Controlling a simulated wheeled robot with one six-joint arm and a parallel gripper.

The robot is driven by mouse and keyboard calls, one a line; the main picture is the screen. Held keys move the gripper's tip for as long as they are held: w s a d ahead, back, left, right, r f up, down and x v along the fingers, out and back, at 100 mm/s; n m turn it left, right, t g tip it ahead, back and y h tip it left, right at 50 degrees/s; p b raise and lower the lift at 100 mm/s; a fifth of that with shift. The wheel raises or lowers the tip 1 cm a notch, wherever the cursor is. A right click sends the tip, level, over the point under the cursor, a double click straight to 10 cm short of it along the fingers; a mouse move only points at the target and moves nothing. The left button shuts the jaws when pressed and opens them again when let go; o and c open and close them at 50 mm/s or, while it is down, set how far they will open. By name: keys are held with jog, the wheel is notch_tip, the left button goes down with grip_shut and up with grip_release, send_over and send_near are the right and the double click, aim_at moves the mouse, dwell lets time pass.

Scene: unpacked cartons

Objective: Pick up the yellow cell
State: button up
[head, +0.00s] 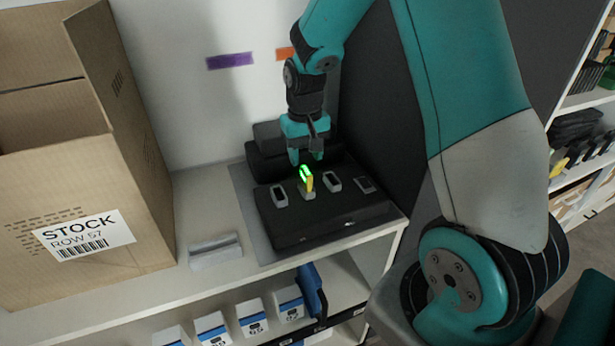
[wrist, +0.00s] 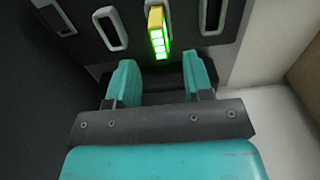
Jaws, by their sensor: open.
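The yellow cell (head: 309,182) stands upright in a slot of the black charging dock (head: 290,232), with a lit green display on its top. In the wrist view the yellow cell (wrist: 156,22) is at the top, just beyond the fingers and roughly between them. My gripper (head: 306,158) is open and empty, above and slightly behind the cell in the head view. Its two teal fingers are spread apart in the wrist view (wrist: 160,80). The cell's lower part is hidden in the slot.
Empty grey-rimmed slots (head: 332,182) flank the cell on the dock. A large cardboard carton (head: 70,190) stands at the left on the white shelf (head: 205,200). A small grey-white block (head: 215,251) lies between them. A dark panel rises at the right.

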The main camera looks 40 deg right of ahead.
aim_at(307, 170)
jog(key=shift+s+f+p, duration=0.15)
jog(key=shift+f+p, duration=0.35)
jog(key=shift+f, duration=1.15)
jog(key=shift+s+f+p, duration=0.15)
jog(key=shift+f+p, duration=0.3)
jog(key=shift+f, duration=1.2)
jog(key=shift+c, duration=0.2)
grip_shut()
